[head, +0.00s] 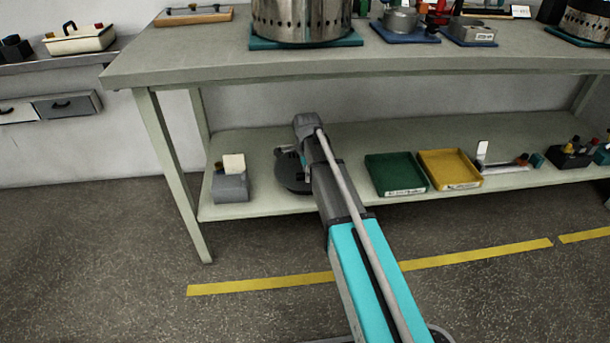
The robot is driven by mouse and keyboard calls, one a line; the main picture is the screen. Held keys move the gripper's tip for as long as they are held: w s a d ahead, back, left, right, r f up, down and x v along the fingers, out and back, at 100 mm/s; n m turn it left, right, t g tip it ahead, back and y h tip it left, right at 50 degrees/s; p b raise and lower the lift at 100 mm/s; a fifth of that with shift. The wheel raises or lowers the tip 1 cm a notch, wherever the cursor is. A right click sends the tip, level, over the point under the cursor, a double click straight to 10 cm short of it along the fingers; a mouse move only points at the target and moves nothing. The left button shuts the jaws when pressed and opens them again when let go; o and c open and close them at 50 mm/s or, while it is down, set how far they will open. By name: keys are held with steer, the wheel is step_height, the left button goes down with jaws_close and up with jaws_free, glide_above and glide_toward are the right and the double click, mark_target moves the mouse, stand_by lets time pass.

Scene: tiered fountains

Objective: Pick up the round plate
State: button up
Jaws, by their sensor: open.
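A dark round plate (290,179) lies on the lower shelf of the bench, left of the middle of the head view. My arm reaches over the shelf and hides the plate's right side. My gripper (294,155) is at the far end of the arm, at the plate's back edge in the picture. It is small and partly hidden by my wrist; it is open. I cannot tell whether it touches the plate.
A grey block with a cream card (230,184) stands left of the plate. A green tray (396,189) and a yellow tray (449,185) lie to the right. The bench top (200,62) overhangs the shelf (262,205); a bench leg (170,175) stands at the left front.

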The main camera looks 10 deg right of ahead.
steer(key=shift+f, duration=0.5)
jaws_close()
stand_by(0.4)
